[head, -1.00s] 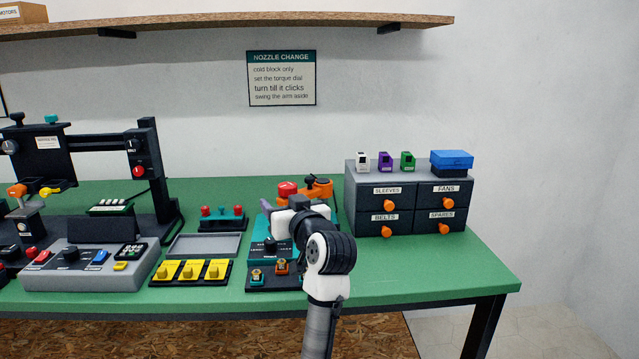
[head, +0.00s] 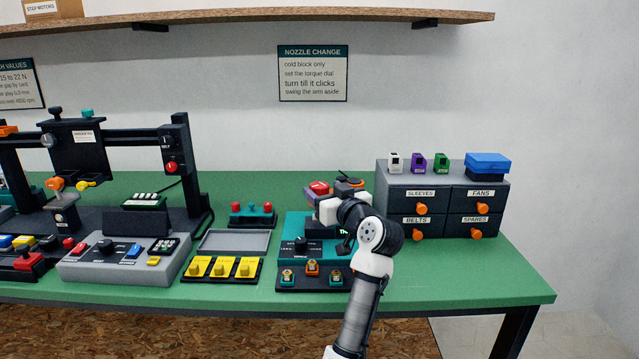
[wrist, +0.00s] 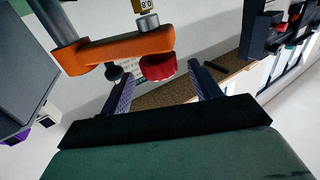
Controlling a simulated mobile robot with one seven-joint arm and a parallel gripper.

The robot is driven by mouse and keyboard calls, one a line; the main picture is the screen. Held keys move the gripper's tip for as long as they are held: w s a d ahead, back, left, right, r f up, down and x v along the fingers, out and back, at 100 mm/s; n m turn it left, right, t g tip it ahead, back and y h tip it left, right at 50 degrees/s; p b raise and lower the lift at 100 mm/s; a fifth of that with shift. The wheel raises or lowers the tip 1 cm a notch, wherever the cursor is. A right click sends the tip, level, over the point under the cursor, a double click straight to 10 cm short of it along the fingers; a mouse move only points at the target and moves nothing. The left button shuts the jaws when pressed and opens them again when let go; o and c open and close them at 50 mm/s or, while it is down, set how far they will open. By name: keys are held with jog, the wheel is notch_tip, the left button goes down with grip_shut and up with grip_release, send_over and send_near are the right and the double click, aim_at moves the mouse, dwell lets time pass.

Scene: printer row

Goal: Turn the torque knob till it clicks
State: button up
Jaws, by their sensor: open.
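A red knob (head: 318,187) sits at the back of the teal station (head: 292,226), beside an orange arm that is mostly hidden behind my gripper. In the wrist view the red knob (wrist: 158,67) is by the orange arm (wrist: 115,48), close to a metal cylinder with a small tag. My gripper (wrist: 162,72) is open, with one purple finger on each side of the knob in that view. I see no clear contact, and the depth between fingers and knob cannot be told. In the head view my wrist covers the station's right part. A black dial (head: 300,243) is on the station's front.
Several small fittings stand on the front black strip (head: 312,284). A grey tray (head: 235,242), yellow switches (head: 221,267) and a red-and-teal button block (head: 252,215) lie to the left. A drawer cabinet (head: 442,203) stands close on the right. The green bench is clear at front right.

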aim_at(323, 190)
jog(key=shift+x, duration=1.7)
jog(key=c, duration=1)
jog(key=shift+o, duration=0.2)
jog(key=shift+m+h+p, duration=0.3)
jog(key=shift+h+p, duration=0.1)
